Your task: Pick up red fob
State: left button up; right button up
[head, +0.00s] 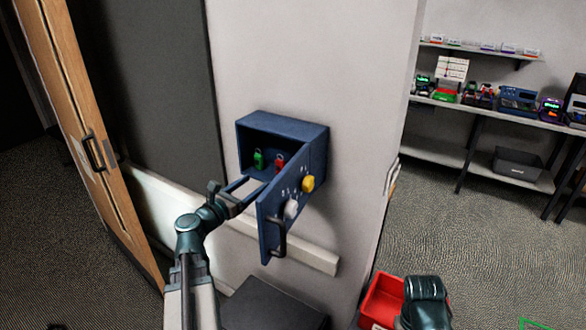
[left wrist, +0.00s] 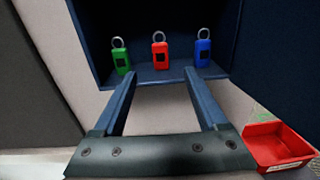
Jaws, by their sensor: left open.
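The red fob (head: 280,162) stands inside a blue wall box (head: 285,122) whose door (head: 270,222) hangs open. In the left wrist view the red fob (left wrist: 160,56) stands upright with its ring on top, between a green fob (left wrist: 120,58) and a blue fob (left wrist: 203,50). The green fob (head: 259,159) also shows in the head view; the blue fob is hidden there. My left gripper (head: 240,190) is open and empty at the box's front opening. In the left wrist view its fingers (left wrist: 160,84) point toward the fobs, short of them, with the red fob between their lines. My right gripper's jaws are not visible.
The open door with a yellow knob (head: 308,184), a white knob (head: 291,208) and a handle (head: 279,238) stands right of my left gripper. A red bin (head: 382,300) sits low at the right. Shelves with several devices stand at the far right.

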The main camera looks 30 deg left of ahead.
aim_at(278, 163)
pick_arm(q)
jog(key=w, duration=0.5)
jog(key=w+d, duration=0.1)
jog(key=w, duration=0.2)
jog(key=shift+w, duration=0.3)
jog(key=shift+w+r, duration=0.15)
jog(key=shift+w, duration=0.2)
jog(key=w, duration=0.3)
jog(key=w+p, duration=0.1)
jog(key=shift+w+d+r, duration=0.25)
jog(key=shift+w+d, duration=0.05)
jog(key=shift+d, duration=0.05)
jog(key=shift+s, duration=0.1)
grip_shut()
